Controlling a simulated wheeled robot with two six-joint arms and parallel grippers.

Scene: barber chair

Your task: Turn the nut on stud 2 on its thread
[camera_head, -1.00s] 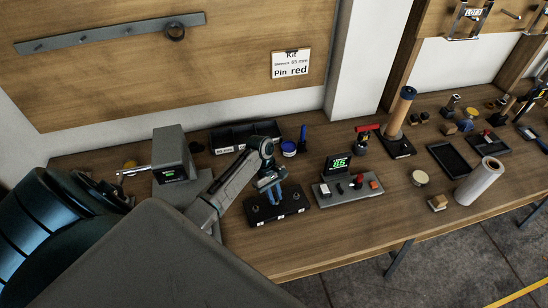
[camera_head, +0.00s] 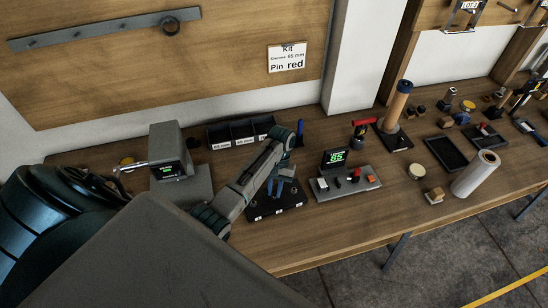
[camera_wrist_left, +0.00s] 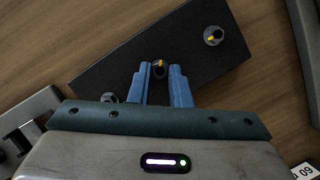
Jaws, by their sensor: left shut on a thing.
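The black stud block (camera_head: 262,213) lies on the bench; it fills the upper part of the left wrist view (camera_wrist_left: 115,65). Three studs show there: one at the upper right (camera_wrist_left: 213,36), the middle one (camera_wrist_left: 159,69), and one at the lower left (camera_wrist_left: 108,97), partly hidden by my gripper. The middle stud's nut, with a yellow mark, sits between my blue fingertips. My left gripper (camera_wrist_left: 160,72) is shut on that nut, coming down from above. In the head view my left gripper (camera_head: 281,187) is over the block, partly hidden by my wrist. My right gripper is out of view.
A grey device with a green "85" display (camera_head: 334,158) stands just right of the block. A compartment bin (camera_head: 232,133) is behind my arm. A grey machine (camera_head: 172,153) stands at left. Bare bench lies in front of the block.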

